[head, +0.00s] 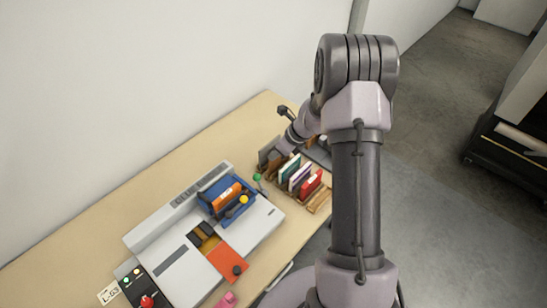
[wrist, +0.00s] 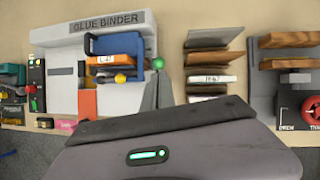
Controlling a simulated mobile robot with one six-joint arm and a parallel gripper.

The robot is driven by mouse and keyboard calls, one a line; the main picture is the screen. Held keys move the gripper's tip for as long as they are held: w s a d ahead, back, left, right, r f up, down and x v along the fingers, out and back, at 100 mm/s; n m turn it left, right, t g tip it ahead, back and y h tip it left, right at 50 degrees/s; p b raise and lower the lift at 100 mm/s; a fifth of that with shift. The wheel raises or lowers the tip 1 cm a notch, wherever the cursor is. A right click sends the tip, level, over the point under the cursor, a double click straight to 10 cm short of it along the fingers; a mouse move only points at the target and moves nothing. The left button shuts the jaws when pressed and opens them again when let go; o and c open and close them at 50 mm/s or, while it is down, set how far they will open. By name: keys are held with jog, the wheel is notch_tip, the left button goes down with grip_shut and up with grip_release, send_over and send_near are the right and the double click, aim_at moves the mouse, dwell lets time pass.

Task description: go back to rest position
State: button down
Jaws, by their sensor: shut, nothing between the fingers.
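My bent arm covers part of the table's right side in the head view.
A glue binder (head: 180,270) with a blue clamp (head: 215,190) holding an orange book stands left of the rack (head: 319,200). In the wrist view, a device with wooden boards and a red knob (wrist: 311,106) is at right. A wall runs behind the table (head: 110,215).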

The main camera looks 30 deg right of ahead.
dwell(0.3)
jog(key=s+a+r+n+b, duration=0.4)
jog(key=a+n+b, duration=0.2)
jog(key=a+b, duration=0.1)
jog(key=s+a+r+n+b, duration=0.4)
jog(key=a+n+b, duration=0.2)
jog(key=s+a+f+n+b, duration=0.2)
jog(key=s+n+b, duration=0.3)
jog(key=s, duration=0.5)
jog(key=s+a+f+n+t+h+b, duration=0.1)
jog(key=s+a+n+b, duration=0.3)
jog(key=s+n+b, duration=0.2)
jog(key=s+n, duration=0.2)
jog(key=s, duration=0.2)
jog(key=shift+s+a+f+n, duration=0.15)
jog(key=shift+s+f+n, duration=0.05)
jog(key=shift+f+n, duration=0.15)
